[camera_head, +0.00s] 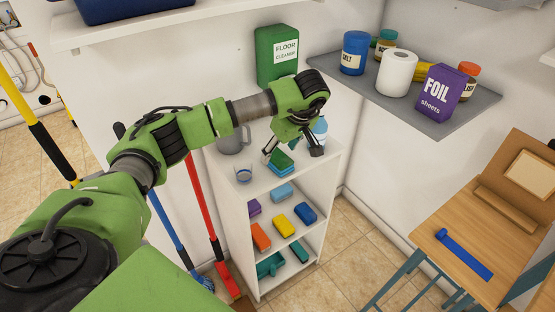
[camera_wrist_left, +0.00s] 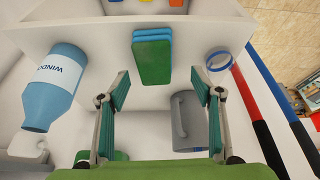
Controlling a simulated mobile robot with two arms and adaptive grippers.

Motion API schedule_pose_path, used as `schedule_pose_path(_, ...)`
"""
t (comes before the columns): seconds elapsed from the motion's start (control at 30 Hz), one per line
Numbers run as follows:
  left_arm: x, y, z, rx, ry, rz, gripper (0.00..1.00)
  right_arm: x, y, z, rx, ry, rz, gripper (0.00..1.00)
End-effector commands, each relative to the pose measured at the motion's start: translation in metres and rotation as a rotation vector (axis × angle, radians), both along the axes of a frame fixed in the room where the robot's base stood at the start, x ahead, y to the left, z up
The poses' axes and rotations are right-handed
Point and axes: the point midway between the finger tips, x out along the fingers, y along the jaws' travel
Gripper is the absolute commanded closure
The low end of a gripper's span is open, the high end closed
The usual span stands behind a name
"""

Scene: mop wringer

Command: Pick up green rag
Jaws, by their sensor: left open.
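A green rag (camera_head: 284,158) lies on the top of the white shelf unit, with blue-green layers showing at its edge. It also shows in the left wrist view (camera_wrist_left: 151,65) at the top middle. My left gripper (camera_head: 292,154) is above the shelf top, partly covering the rag in the head view. In the left wrist view its two fingers (camera_wrist_left: 158,85) are spread wide and empty, with the rag ahead of them, roughly centred between them. I see no contact. My right gripper is in neither view.
A blue-white bottle (camera_wrist_left: 56,88) stands on the other side. A green floor cleaner container (camera_head: 276,55) is behind. Coloured blocks fill the lower shelves.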

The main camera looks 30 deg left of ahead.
Motion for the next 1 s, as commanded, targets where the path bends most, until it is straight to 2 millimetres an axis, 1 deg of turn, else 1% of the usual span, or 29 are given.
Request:
schedule_pose_path(0.07, 0.002, 0.002, -0.004, -0.001, 0.001, 0.001, 0.40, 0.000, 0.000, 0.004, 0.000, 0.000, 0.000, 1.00)
schedule_pose_path(0.23, 0.010, 0.010, -0.026, -0.003, 0.004, 0.002, 0.40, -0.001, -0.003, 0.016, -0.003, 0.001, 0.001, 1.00)
schedule_pose_path(0.3, 0.012, 0.014, -0.036, -0.001, 0.002, 0.002, 0.40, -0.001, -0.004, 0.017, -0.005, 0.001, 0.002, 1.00)
schedule_pose_path(0.4, 0.013, 0.017, -0.044, -0.002, 0.001, 0.000, 0.40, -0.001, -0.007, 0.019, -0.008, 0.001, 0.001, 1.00)
schedule_pose_path(1.0, 0.014, 0.018, -0.050, -0.001, -0.001, 0.001, 0.40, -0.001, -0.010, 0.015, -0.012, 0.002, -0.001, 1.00)
